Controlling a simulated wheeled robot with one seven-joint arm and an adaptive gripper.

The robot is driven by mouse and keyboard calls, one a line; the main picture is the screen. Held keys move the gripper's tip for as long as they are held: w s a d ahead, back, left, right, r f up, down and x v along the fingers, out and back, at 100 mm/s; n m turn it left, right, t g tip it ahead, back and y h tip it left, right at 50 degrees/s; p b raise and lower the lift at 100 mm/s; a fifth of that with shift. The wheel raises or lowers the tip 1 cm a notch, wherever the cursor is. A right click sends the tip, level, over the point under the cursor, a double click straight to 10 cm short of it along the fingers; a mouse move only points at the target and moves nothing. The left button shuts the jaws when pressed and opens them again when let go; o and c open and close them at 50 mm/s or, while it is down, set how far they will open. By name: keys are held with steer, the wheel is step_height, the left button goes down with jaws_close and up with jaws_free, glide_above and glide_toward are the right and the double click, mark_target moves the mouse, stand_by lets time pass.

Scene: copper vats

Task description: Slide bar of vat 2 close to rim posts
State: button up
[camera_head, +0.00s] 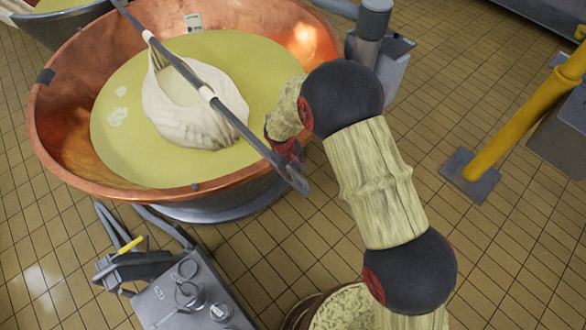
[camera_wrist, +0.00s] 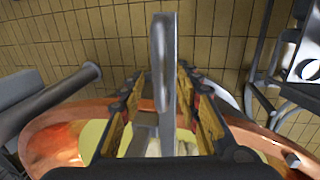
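A grey bar (camera_head: 180,66) lies slantwise across a copper vat (camera_head: 60,110), its near end past the rim. A white cloth bundle (camera_head: 195,105) hangs from it at two wrapped spots, in yellowish liquid (camera_head: 115,150). My gripper (camera_head: 285,150) is at the vat's near right rim, beside the bar's near end, partly hidden by my arm. In the wrist view the bar (camera_wrist: 163,60) stands between my two fingers (camera_wrist: 160,85), with a gap visible on its left. The fingers look open around it. A small dark post (camera_wrist: 292,158) shows on the rim. No vat number is readable.
A grey control panel (camera_head: 190,295) stands in front of the vat. A grey cylindrical fitting (camera_head: 372,25) is at its right side. A yellow pipe rail (camera_head: 520,115) rises farther right. Another vat (camera_head: 60,20) is at top left.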

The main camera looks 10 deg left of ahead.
step_height(320, 180, up, 12)
steer(key=s+a, duration=0.1)
steer(key=s, duration=0.1)
steer(key=shift+a+f, duration=0.15)
steer(key=shift+a, duration=0.15)
stand_by(0.6)
